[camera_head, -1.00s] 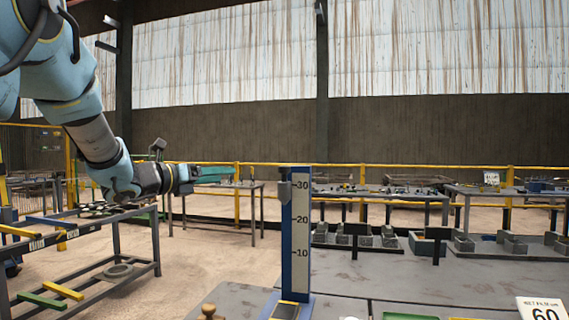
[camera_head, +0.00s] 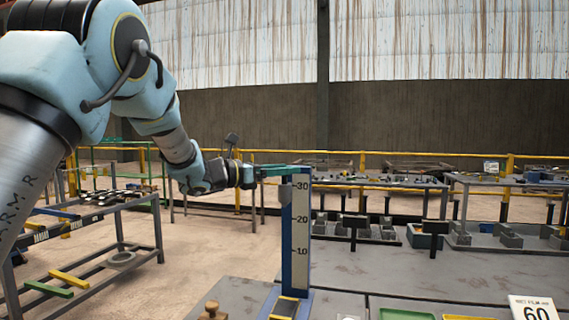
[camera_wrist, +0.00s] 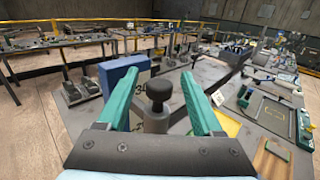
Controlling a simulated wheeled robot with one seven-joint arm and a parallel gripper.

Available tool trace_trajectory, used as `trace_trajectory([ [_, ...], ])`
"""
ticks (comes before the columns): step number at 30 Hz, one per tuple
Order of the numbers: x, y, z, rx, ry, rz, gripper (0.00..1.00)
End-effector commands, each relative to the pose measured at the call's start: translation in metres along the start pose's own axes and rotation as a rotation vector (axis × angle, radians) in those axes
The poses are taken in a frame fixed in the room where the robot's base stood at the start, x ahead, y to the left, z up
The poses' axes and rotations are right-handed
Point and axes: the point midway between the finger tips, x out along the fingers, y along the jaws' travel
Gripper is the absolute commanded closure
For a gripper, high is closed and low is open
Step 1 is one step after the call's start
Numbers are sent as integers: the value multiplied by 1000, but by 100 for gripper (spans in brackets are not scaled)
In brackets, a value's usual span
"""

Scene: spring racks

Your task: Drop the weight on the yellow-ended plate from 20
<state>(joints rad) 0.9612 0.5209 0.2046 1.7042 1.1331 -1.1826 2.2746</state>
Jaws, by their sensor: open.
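The weight is a grey cylinder with a black round knob (camera_wrist: 157,92) on top, seen in the wrist view. In the head view a grey block (camera_head: 286,194) sits beside the blue drop post (camera_head: 301,235), near the 30 mark. My gripper (camera_head: 303,170) is at the top of the post in the head view. In the wrist view my gripper (camera_wrist: 161,76) is open, its two green fingers on either side of the knob, with gaps showing. A yellow-edged plate (camera_head: 286,307) lies at the post's foot; I cannot tell whether it is the yellow-ended plate.
A rack (camera_head: 122,259) with yellow and green bars stands at the left. A green tray (camera_head: 407,315) and a card reading 60 (camera_head: 535,308) lie on the near table. Several benches and a yellow rail (camera_head: 350,153) stand behind. The near table's middle is mostly clear.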

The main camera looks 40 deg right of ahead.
Motion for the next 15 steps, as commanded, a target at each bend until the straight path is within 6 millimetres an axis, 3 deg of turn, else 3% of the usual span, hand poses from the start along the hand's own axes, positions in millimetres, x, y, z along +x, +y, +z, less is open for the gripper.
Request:
trace_trajectory([
  [10, 5, 0, -1, -1, 0, 0, 32],
  [15, 4, 0, -1, -1, 0, 0, 50],
])
